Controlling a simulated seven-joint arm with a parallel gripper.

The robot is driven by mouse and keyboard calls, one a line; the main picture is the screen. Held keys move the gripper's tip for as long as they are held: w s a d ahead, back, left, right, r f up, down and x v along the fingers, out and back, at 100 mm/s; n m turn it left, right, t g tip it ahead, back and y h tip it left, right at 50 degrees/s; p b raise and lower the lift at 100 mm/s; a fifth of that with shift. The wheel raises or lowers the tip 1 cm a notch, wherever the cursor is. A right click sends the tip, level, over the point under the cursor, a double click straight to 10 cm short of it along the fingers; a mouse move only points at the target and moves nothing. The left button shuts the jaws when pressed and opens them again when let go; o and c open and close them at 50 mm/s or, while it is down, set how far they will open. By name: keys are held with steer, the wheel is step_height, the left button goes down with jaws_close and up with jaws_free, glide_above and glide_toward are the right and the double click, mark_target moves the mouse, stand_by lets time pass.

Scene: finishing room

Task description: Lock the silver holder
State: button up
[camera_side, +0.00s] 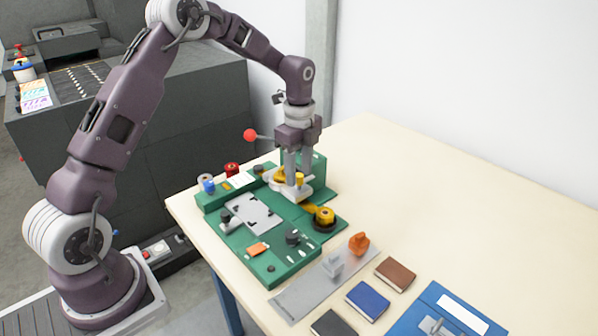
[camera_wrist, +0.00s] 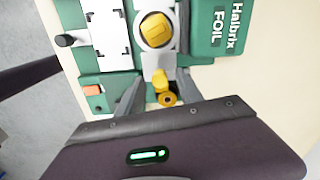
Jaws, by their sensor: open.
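The silver holder (camera_side: 290,188) appears to be the pale metal block on the green machine (camera_side: 262,270), under my gripper (camera_side: 293,178). In the wrist view the silver holder (camera_wrist: 143,47) carries a round yellow knob (camera_wrist: 155,29). A yellow lever-like piece (camera_wrist: 160,79) sits at its near end. My gripper (camera_wrist: 157,90) is open, with one finger on each side of that yellow piece. I cannot tell whether the fingers touch it. The fingers partly hide the holder in the side view.
A red ball on a rod (camera_side: 250,135) stands out beside the gripper. A yellow roll (camera_side: 324,216) sits at the machine's right edge. A grey mat (camera_side: 296,297) bears a small silver piece and an orange piece (camera_side: 359,243).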

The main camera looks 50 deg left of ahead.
steer(key=shift+f, duration=0.35)
jaws_close()
steer(key=n, duration=0.8)
steer(key=shift+n, duration=0.4)
steer(key=n, duration=0.4)
steer(key=shift+r+n, duration=0.1)
steer(key=shift+n, duration=2.4)
